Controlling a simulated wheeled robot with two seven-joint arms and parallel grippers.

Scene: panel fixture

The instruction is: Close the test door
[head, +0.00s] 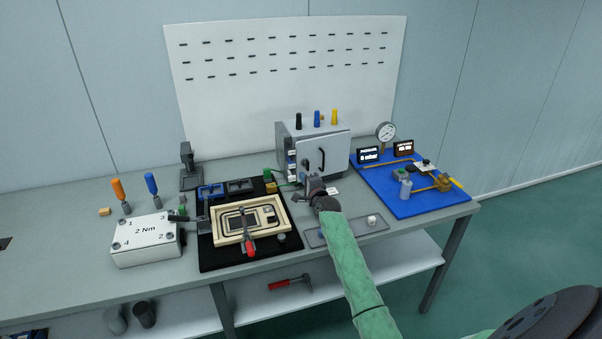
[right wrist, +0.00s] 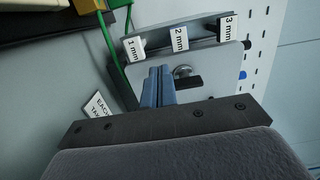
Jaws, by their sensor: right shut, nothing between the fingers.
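The test door (head: 323,155) is a light grey panel with a black handle on the front of a small grey cabinet (head: 284,135). It seems to stand ajar, with white labels showing beside its left edge. My right gripper (head: 308,187) is just below the door's lower left part; its fingers are shut and empty.
A black mat (head: 212,262) with a beige frame (head: 268,210) lies left of the gripper. A blue board (head: 427,205) with a gauge (head: 386,132) is at right. A shallow grey tray (head: 345,231) lies in front. Green cables (right wrist: 112,45) run beside the cabinet.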

